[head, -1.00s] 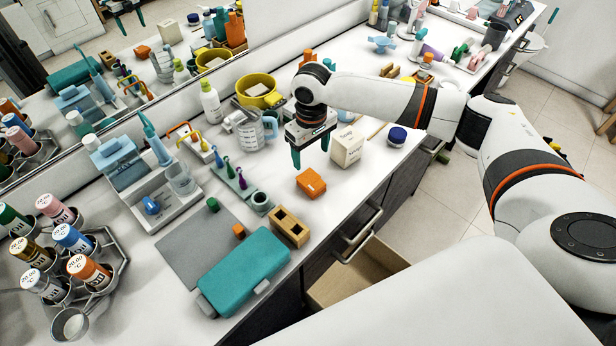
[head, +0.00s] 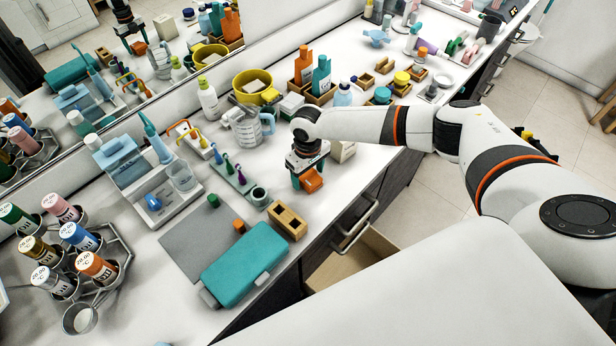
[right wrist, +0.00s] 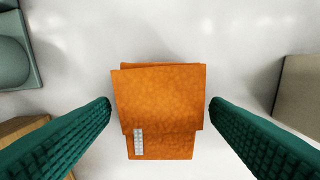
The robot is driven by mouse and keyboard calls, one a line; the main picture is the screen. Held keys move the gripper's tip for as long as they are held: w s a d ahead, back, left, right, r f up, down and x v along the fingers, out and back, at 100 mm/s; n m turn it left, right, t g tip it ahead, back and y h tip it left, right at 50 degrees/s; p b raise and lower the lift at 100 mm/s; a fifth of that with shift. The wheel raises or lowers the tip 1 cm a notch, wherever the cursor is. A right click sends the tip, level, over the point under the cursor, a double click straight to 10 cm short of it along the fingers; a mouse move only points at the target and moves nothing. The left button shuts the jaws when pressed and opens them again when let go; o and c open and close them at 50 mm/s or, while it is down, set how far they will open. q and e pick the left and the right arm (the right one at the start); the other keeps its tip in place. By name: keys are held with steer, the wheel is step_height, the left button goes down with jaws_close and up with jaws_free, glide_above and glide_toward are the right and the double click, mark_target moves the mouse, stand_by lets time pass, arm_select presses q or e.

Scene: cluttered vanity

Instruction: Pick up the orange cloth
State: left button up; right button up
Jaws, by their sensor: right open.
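The orange cloth (head: 314,184) is a small folded block lying on the white counter, near the front edge. It shows whole in the right wrist view (right wrist: 158,105), with a pale grey tag on its lower left part. My right gripper (head: 308,183) is over the cloth with its fingers pointing down. In the right wrist view, the green fingers of my right gripper (right wrist: 159,106) are open, one on each side of the cloth, with gaps between. My left gripper does not show.
A wooden block with holes (head: 288,222) and a teal case (head: 243,265) lie to the left. A cream box (head: 343,150) stands just behind on the right. A clear measuring jug (head: 246,128) stands behind. An open drawer (head: 345,262) is below the counter's front edge.

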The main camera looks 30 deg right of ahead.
mark_target(308, 176)
steer(key=c, duration=1.1)
steer(key=shift+o, duration=0.2)
steer(key=shift+r, duration=0.15)
step_height(308, 176, up, 10)
steer(key=b, duration=0.2)
steer(key=shift+o, duration=1.1)
steer(key=shift+c, duration=0.7)
